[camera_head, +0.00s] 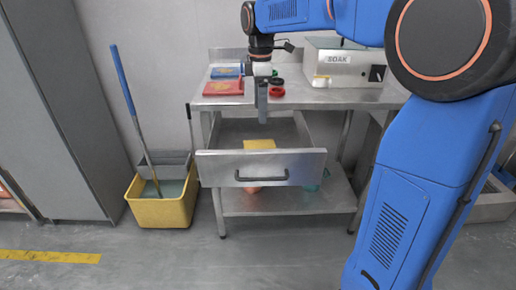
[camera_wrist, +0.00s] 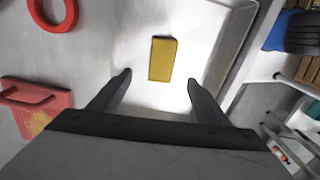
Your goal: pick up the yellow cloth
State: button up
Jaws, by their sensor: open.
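The yellow cloth (camera_head: 259,144) lies flat in the open drawer (camera_head: 262,168) under the steel table. In the wrist view the cloth (camera_wrist: 162,58) is a small yellow rectangle on the pale drawer floor, ahead of the fingertips and between their lines. My gripper (camera_head: 262,112) points down above the drawer and is apart from the cloth. In the wrist view my gripper (camera_wrist: 158,78) is open, with its two dark fingers spread and nothing between them.
The steel tabletop (camera_head: 310,98) holds a red item (camera_head: 223,87), red and black rings (camera_head: 277,92) and a box marked SOAK (camera_head: 342,68). A yellow mop bucket (camera_head: 160,208) stands left of the table. The drawer's front and side walls surround the cloth.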

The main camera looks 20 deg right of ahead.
send_over(260, 144)
notch_tip(260, 144, down, 8)
jog(key=shift+w+r, duration=0.15)
jog(key=shift+r, duration=0.05)
jog(key=shift+s+a+f, duration=0.1)
jog(key=shift+s+f, duration=0.05)
jog(key=shift+f, duration=1.2)
jog(key=shift+s+f, duration=0.1)
jog(key=shift+f, duration=1.25)
jog(key=shift+c, duration=0.3)
jog(key=c, duration=1.1)
